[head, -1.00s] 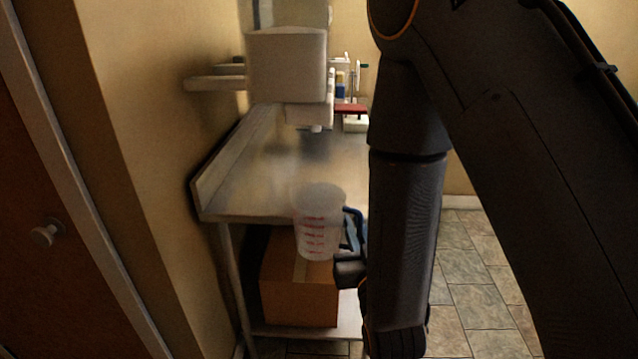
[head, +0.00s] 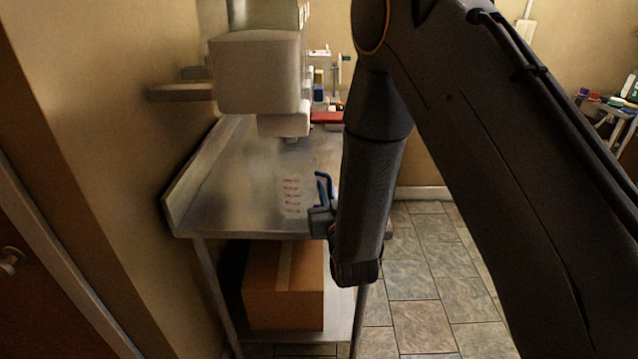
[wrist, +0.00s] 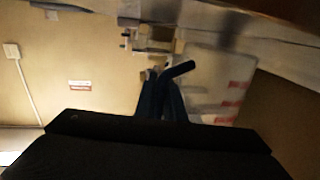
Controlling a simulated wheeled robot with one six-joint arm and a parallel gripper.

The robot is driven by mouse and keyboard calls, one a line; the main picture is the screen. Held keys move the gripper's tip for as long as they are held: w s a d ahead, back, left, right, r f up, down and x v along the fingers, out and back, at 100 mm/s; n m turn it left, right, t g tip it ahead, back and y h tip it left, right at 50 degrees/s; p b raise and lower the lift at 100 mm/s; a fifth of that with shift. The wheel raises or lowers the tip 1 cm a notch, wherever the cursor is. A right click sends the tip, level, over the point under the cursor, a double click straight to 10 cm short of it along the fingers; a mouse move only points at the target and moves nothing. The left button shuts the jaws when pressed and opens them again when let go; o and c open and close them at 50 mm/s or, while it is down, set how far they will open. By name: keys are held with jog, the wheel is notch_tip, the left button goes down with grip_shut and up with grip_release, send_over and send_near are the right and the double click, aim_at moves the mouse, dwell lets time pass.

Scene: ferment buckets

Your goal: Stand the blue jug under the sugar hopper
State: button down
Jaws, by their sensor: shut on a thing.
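The jug is translucent with red measuring marks and a blue handle (head: 323,187). In the head view the jug (head: 292,192) is upright over the front part of the steel table. My gripper (head: 322,215) is shut on its handle from the right. The wrist view shows the handle (wrist: 172,92) between the jaws and the marked jug wall (wrist: 225,95) to the right. The sugar hopper (head: 257,75) is a pale box on the wall side, with its outlet (head: 286,126) low over the table, beyond the jug. Whether the jug touches the table is unclear.
The steel table (head: 225,190) has clear surface around the jug. A red item (head: 327,117) and small bottles lie at its back. A cardboard box (head: 283,290) sits on the lower shelf. Tiled floor (head: 420,270) is open at the right.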

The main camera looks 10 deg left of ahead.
jog(key=p+x, duration=0.1)
jog(key=x, duration=0.5)
jog(key=shift+w+a+f+p, duration=0.1)
jog(key=shift+w+a+p, duration=0.1)
jog(key=shift+w+p, duration=0.15)
jog(key=shift+f+p, duration=0.7)
jog(key=shift+f, duration=0.95)
jog(key=shift+f, duration=0.2)
jog(key=c, duration=1.8)
grip_release()
jog(key=shift+c, duration=0.2)
jog(key=shift+r, duration=0.1)
